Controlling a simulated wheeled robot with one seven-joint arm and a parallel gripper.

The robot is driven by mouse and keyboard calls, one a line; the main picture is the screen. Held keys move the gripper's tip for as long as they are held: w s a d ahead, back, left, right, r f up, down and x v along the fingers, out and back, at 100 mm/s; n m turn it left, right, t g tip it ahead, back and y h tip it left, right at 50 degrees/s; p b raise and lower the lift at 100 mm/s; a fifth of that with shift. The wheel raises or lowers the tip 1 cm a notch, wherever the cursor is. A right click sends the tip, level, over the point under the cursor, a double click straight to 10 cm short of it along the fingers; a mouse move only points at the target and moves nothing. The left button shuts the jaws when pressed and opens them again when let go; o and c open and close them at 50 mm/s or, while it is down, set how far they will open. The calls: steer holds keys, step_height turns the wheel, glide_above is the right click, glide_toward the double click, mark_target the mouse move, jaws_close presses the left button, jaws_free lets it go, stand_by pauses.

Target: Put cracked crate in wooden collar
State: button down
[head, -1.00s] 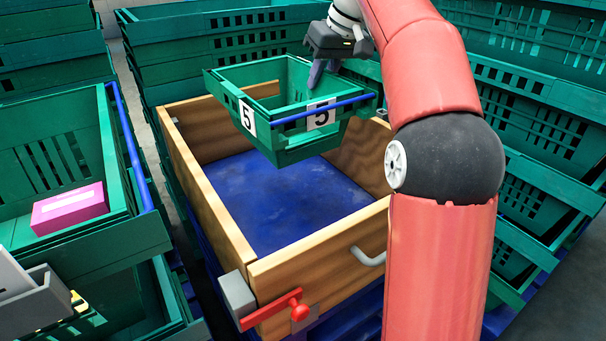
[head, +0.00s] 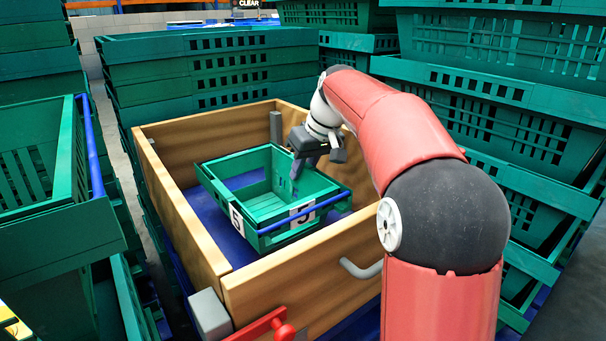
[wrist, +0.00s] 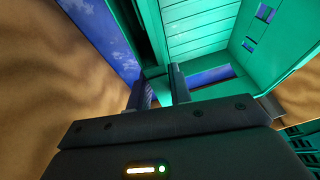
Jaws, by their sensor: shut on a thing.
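The green crate (head: 267,203), with a blue bar along its front rim and "5" labels, is inside the wooden collar (head: 185,225), below the collar's rim. I cannot tell whether its base touches the blue floor (head: 206,208). No crack is clear to see. My gripper (head: 300,165) is shut on the crate's wall at its back right. In the wrist view the fingers (wrist: 163,88) straddle that wall, with the crate's slatted inside (wrist: 200,35) to the right and blue floor to the left.
Stacked green crates (head: 200,75) stand behind the collar and more (head: 500,110) at the right. An open green crate (head: 35,170) stands close at the left. A grey handle (head: 360,268) and red latch (head: 270,325) are on the collar's front.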

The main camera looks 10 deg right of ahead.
steer(key=c, duration=1.3)
jaws_free()
steer(key=shift+f, duration=0.15)
steer(key=p+v, duration=0.3)
steer(key=v, duration=0.9)
